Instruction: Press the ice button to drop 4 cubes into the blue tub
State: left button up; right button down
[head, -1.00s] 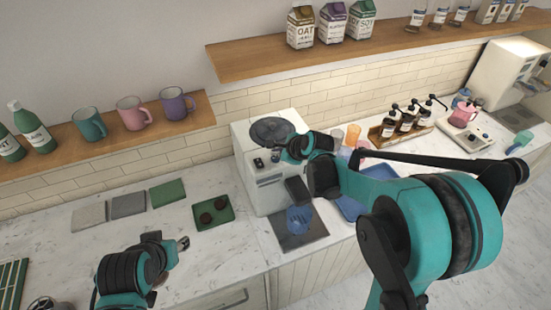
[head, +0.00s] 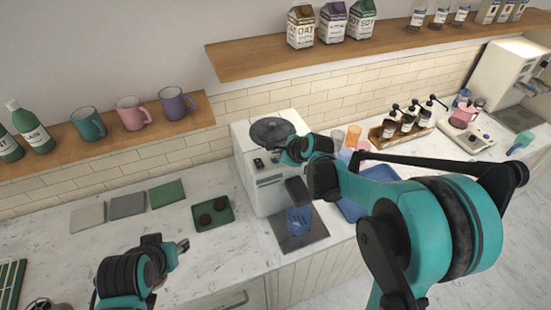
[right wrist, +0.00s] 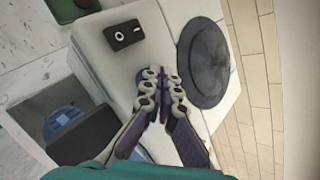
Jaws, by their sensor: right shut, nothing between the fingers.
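The white ice machine (head: 264,184) stands on the counter, with a round dark lid (head: 271,131) on top. A small black button panel with a white ring (right wrist: 125,34) shows on the machine in the right wrist view. The blue tub (head: 299,220) stands below the dark spout on a grey mat, partly hidden by the spout in the right wrist view (right wrist: 66,127). My right gripper (right wrist: 161,72) is shut and empty, over the machine beside the panel and lid. My left gripper (head: 184,245) is low over the counter at the left; its jaw state is unclear.
A green tray (head: 231,216) with two dark round items lies left of the machine. A blue tray (head: 351,209) and cups lie to the right, partly behind my right arm. A wooden shelf (head: 330,57) hangs above. The counter at front left is mostly clear.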

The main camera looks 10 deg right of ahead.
aim_at(277, 160)
jog(key=shift+f, duration=0.25)
dwell(0.4)
jog(key=shift+r+p, duration=0.5)
jog(key=shift+r, duration=0.5)
jog(key=shift+r+p, duration=1.75)
jog(key=shift+r, duration=0.75)
